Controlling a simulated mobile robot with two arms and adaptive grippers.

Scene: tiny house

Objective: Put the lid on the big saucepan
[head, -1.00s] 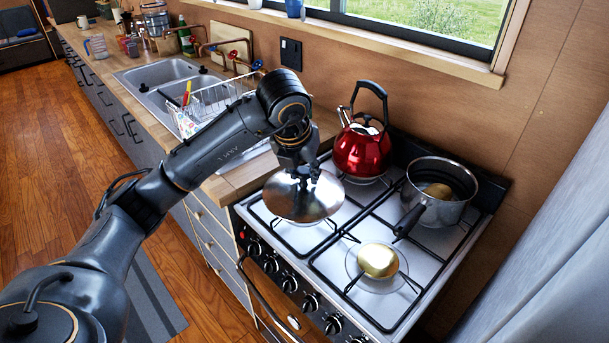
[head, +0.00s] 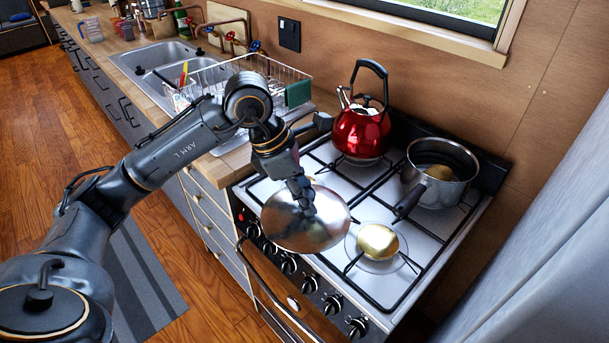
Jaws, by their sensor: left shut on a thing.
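My left gripper (head: 300,194) is shut on the silver round lid (head: 290,229), gripping it near its middle from above. The lid is held over the left front part of the stove, tilted, with its upper face partly hidden by the gripper. The big saucepan (head: 452,190), steel with a dark handle pointing to the front left, stands upright on the back right burner. My right gripper does not show.
A red kettle (head: 361,132) stands on the back left burner, left of the saucepan. A rounded yellow thing (head: 378,241) sits at the front right burner, close to the lid's right edge. A dish rack (head: 285,75) and sink (head: 165,58) are at the left.

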